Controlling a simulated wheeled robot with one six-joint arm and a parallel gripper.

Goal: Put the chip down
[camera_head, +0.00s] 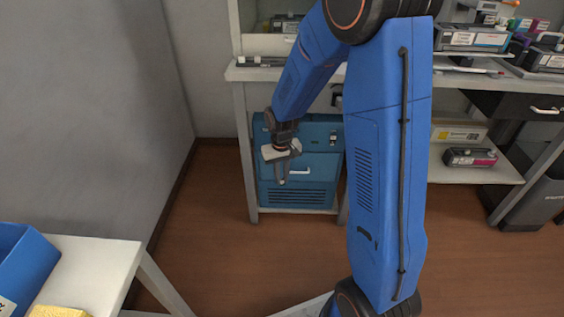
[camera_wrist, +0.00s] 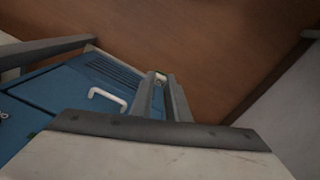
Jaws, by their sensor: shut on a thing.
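My gripper (camera_head: 283,180) hangs in front of the blue cabinet, fingers pointing down, above the floor. In the wrist view my gripper (camera_wrist: 161,80) has its fingers close together, shut on a small pale piece at the tips, which looks like the chip (camera_wrist: 160,77). Most of the chip is hidden by the fingers. In the head view the chip is too small to tell. No surface touches the fingertips that I can see.
The blue cabinet (camera_head: 318,168) with a white-handled drawer stands under a bench. Toner cartridges, one a grey one (camera_head: 473,38), lie on the right bench and shelf. At lower left a white table (camera_head: 95,270) holds a blue bin (camera_head: 30,268) and a yellow thing (camera_head: 60,312). Brown floor between is clear.

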